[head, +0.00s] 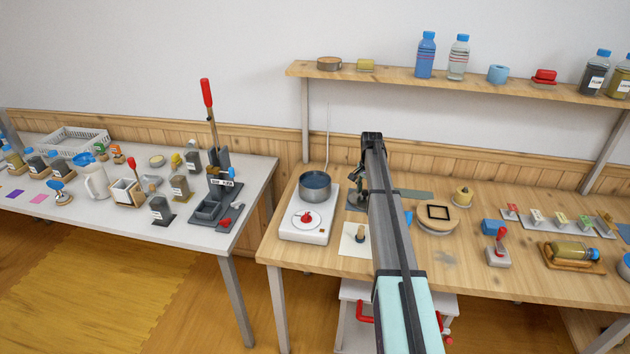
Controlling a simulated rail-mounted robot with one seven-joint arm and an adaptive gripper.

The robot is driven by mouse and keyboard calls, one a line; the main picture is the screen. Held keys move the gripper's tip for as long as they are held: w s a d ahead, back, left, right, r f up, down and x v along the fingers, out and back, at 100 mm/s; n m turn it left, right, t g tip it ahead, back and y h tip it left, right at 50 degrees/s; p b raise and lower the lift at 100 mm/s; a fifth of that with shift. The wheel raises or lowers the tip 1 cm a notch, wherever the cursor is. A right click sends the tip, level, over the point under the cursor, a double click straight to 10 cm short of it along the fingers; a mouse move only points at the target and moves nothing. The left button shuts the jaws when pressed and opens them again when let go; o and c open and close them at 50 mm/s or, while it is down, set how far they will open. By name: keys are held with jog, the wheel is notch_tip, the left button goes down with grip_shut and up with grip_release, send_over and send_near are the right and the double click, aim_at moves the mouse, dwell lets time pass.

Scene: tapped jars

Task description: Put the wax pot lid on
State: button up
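The wax pot (315,186) is a grey metal pot on a white hotplate (302,231) with a red knob. Its top is uncovered and shows a dark blue surface inside. My gripper (356,188) is just right of the pot, over the wooden bench, low near a dark mat. A dark grey shape sits at the fingertips, but it is too small and dark to tell whether it is the pot lid. My own arm hides part of the bench there. I cannot tell whether the fingers are open or shut.
A pale card with a small wooden-and-dark object (360,234) lies in front of the gripper. A wall shelf (450,84) with bottles is above. A gap separates the left grey table (150,222).

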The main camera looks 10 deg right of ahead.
grip_shut()
jog(key=shift+r, duration=0.15)
jog(key=shift+r+p, duration=1.5)
jog(key=shift+r, duration=1.9)
jog(key=shift+r, duration=0.1)
